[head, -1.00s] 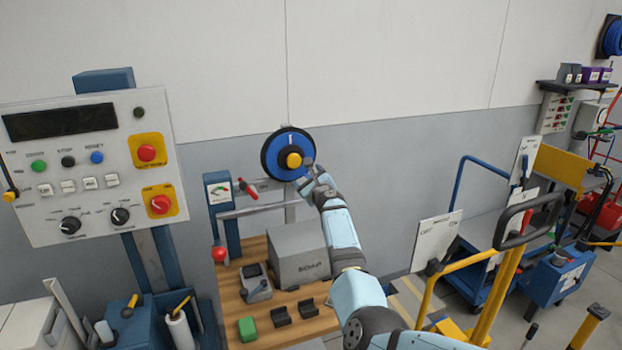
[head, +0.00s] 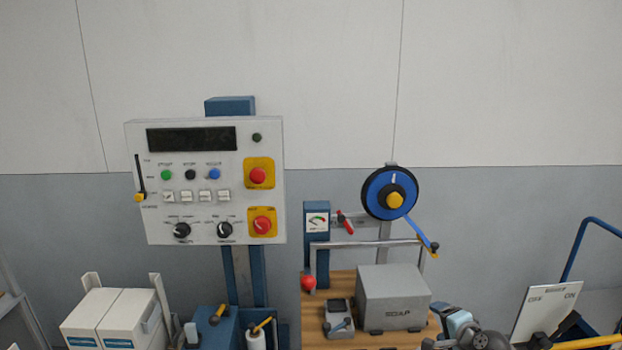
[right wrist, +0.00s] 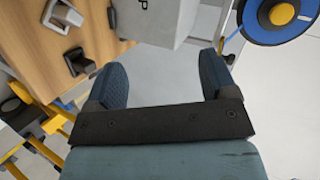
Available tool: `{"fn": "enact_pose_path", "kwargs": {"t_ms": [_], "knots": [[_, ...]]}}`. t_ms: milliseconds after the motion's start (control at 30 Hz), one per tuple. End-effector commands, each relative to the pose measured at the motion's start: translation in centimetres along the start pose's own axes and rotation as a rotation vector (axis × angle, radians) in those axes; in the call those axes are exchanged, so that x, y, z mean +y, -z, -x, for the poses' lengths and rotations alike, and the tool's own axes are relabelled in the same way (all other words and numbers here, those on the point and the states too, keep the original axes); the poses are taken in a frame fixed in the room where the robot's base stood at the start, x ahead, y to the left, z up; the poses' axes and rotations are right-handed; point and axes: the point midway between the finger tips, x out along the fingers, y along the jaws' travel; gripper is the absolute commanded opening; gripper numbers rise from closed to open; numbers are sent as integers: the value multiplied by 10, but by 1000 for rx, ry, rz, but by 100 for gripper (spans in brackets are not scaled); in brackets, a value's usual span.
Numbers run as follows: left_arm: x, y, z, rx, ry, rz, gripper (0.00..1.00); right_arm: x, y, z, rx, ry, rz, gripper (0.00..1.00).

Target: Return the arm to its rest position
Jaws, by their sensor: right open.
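My right arm (head: 462,328) shows at the bottom of the head view, right of the grey lettered box (head: 393,292); the fingers cannot be made out there. In the right wrist view my right gripper (right wrist: 163,85) is open, with two dark blue fingers apart and nothing between them. The blue reel (head: 376,182) with a yellow hub (head: 393,199) is on a post above the bench, apart from my arm. A blue strap (head: 419,232) runs from it down to a small tab at the right end of the rail. My left gripper is not in view.
The wooden bench (head: 340,286) carries the grey box, a small device (head: 340,319) and a red ball knob (head: 308,282). A control panel (head: 210,185) stands left. A white sign (head: 543,310) and cart are at right. The wall area above is clear.

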Motion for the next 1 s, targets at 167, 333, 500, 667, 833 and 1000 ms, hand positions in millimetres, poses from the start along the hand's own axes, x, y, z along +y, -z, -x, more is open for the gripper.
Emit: {"fn": "enact_pose_path", "kwargs": {"t_ms": [167, 333, 500, 667, 833, 1000], "knots": [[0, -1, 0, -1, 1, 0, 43, 72, -58, 83, -109, -221, 410, 78], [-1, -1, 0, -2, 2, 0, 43, 119, -116, 173, -257, -402, 756, 78], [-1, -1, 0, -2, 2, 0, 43, 139, -155, 245, -380, -509, 974, 78], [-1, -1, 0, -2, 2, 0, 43, 146, -177, 293, -463, -568, 1096, 78], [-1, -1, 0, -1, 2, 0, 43, 149, -195, 337, -540, -612, 1194, 78], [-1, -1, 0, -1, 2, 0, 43, 149, -209, 378, -613, -647, 1274, 78]]}}
